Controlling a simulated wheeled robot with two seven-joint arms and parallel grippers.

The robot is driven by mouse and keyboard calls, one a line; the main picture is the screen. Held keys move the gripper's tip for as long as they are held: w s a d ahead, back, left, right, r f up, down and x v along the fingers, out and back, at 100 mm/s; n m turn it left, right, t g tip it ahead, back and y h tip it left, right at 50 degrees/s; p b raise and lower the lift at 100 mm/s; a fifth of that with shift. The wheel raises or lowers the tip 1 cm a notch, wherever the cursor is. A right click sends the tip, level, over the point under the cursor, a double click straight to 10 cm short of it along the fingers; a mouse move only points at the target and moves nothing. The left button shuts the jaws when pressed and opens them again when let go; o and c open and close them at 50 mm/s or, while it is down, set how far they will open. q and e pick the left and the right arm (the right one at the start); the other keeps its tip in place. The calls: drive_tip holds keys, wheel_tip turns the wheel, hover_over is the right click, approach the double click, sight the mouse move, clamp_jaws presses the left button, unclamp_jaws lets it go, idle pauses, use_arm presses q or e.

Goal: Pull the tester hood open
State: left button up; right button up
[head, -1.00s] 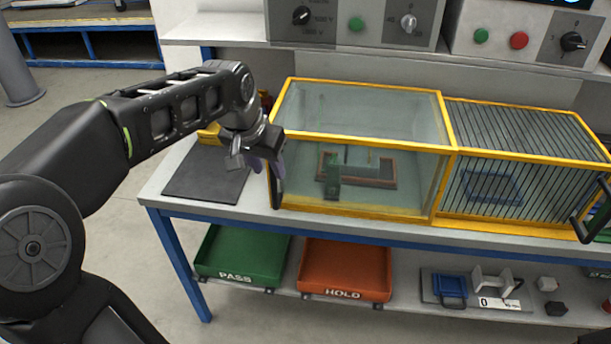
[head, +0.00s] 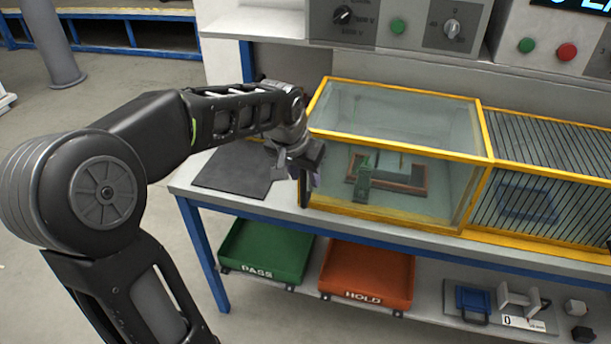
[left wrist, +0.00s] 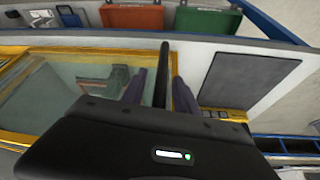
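The tester hood (head: 400,106) is a clear box with a yellow frame on the bench, and its front looks closed. A black upright handle (head: 304,192) sits at its left front edge. My left gripper (head: 308,178) is at this handle. In the left wrist view the handle (left wrist: 163,70) stands between the two fingers of the gripper (left wrist: 160,88), with small gaps seeming to show on both sides. The fingers look open around it; contact is not clear. Inside the hood is a brown-edged fixture (head: 388,172) with a green part (head: 364,177). My right gripper is not in view.
A second, barred yellow-framed enclosure (head: 550,152) adjoins on the right. A dark mat (head: 234,168) lies left of the hood. Green PASS (head: 268,250) and orange HOLD (head: 368,270) trays are on the shelf below. Control boxes (head: 400,24) stand above.

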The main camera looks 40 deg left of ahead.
use_arm(q)
drive_tip(key=shift+w+f, duration=0.2)
drive_tip(key=shift+f, duration=0.35)
drive_tip(key=shift+c, duration=0.3)
clamp_jaws()
idle(0.8)
